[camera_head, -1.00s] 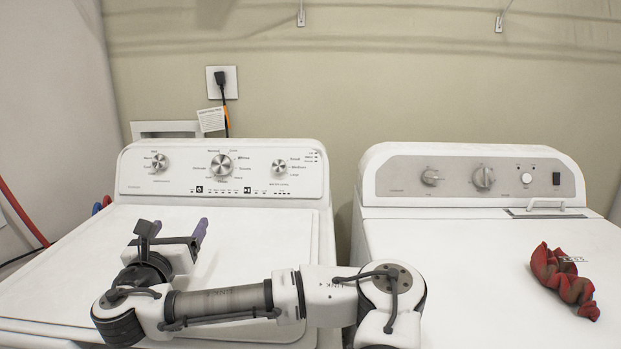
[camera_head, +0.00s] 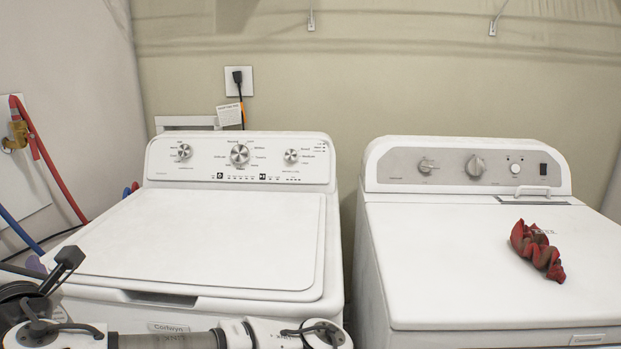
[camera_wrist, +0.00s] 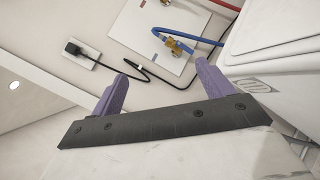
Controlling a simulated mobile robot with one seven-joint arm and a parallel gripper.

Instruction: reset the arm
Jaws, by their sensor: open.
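My gripper shows in the wrist view (camera_wrist: 162,80) with its two purple fingers spread wide and nothing between them. In the head view my arm (camera_head: 165,338) runs low along the bottom left edge, in front of the left washer. The wrist is at the far left, and a bit of purple finger shows at the left edge. The gripper is clear of the washer lid in the head view, beside the machine's left front corner.
The left white washer (camera_head: 200,240) has its lid shut and bare. The right white machine (camera_head: 450,260) bears a crumpled red towel (camera_head: 537,250). Red hose (camera_head: 55,170) and blue hose (camera_head: 18,228) hang by the left wall. A narrow gap separates the machines.

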